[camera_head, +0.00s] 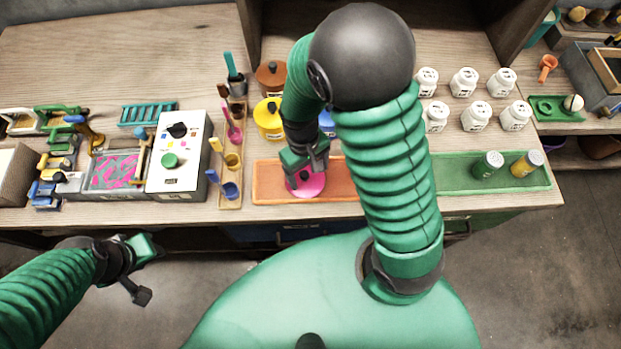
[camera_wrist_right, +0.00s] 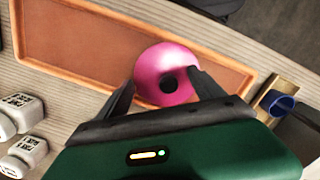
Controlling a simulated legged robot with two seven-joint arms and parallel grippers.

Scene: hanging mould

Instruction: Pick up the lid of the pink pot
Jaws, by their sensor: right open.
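The pink pot (camera_head: 306,187) stands on the orange tray (camera_head: 268,182), partly hidden under my right gripper. In the right wrist view its round pink lid (camera_wrist_right: 154,62) shows from above, with a dark knob (camera_wrist_right: 168,83) in the middle. My right gripper (camera_head: 304,170) is over the pot. In the wrist view the right gripper (camera_wrist_right: 164,84) is open, with its fingers on either side of the knob and nothing held. My left gripper (camera_head: 142,270) is at the lower left, in front of the table edge and away from the pot; its jaw state is unclear.
Yellow (camera_head: 268,120) and brown (camera_head: 271,76) pots stand behind the orange tray. A wooden rack with scoops (camera_head: 232,160) is to its left. A green tray (camera_head: 455,178) with two jars is at the right. Several white jars (camera_head: 464,82) stand behind it.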

